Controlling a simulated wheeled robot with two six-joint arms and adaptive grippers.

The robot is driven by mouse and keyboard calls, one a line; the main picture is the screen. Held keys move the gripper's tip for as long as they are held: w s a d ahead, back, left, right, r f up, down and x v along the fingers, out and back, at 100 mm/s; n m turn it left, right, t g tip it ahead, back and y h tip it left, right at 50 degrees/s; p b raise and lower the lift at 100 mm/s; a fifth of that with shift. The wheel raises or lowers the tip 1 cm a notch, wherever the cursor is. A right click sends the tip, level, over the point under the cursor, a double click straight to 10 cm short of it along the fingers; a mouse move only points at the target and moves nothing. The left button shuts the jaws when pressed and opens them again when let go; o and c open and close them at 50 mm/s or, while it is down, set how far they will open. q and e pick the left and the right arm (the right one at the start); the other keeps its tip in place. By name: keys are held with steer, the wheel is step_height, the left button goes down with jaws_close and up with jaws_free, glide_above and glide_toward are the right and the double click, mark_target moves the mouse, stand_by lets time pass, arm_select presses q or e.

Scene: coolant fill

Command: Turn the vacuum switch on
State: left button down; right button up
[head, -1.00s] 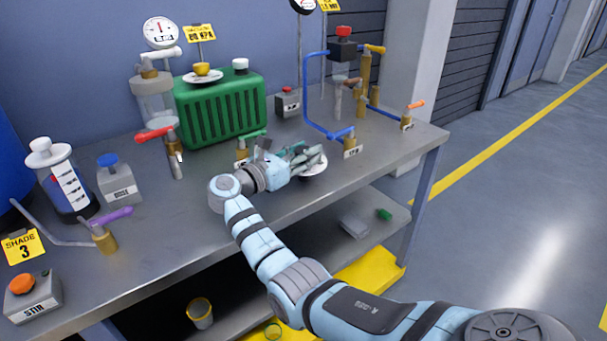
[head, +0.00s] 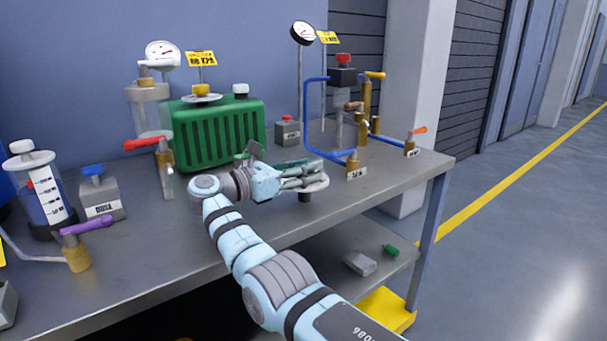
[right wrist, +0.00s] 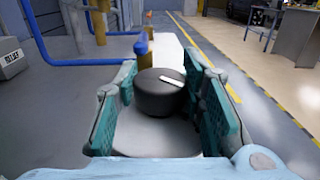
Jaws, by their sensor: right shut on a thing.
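My left gripper is not in view.
Behind my right gripper stand a green ribbed box (head: 218,135) and a grey box with a red button (head: 287,130). Blue pipes (head: 306,115) with brass valves stand at the right. A red-handled valve (head: 147,143) is left of my arm. The front right bench top is clear.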

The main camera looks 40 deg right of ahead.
steer(key=o, duration=1.2)
step_height(320, 180, up, 10)
steer(key=shift+r, duration=0.1)
